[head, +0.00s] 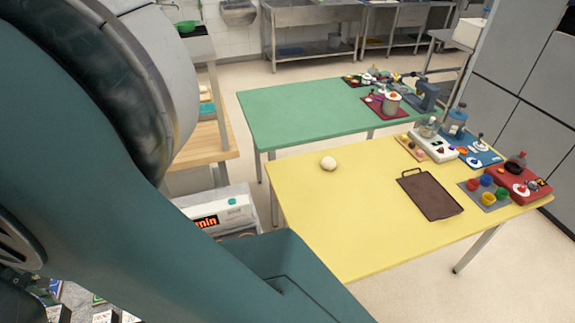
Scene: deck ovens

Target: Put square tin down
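A flat, dark brown rectangular tin or tray (430,194) lies on the yellow table (350,235), right of the middle. It is the only tin-like thing I can make out, and I cannot tell whether it is the square tin. My own arm fills the left and lower part of the head view. My gripper is out of the picture, so whether it holds anything is hidden.
A pale round ball (328,163) sits near the yellow table's back left. Small coloured items on a grey mat (472,192), a red tray (518,176) and a blue mat (484,158) crowd its right end. A green table (300,112) stands behind. The yellow table's middle is clear.

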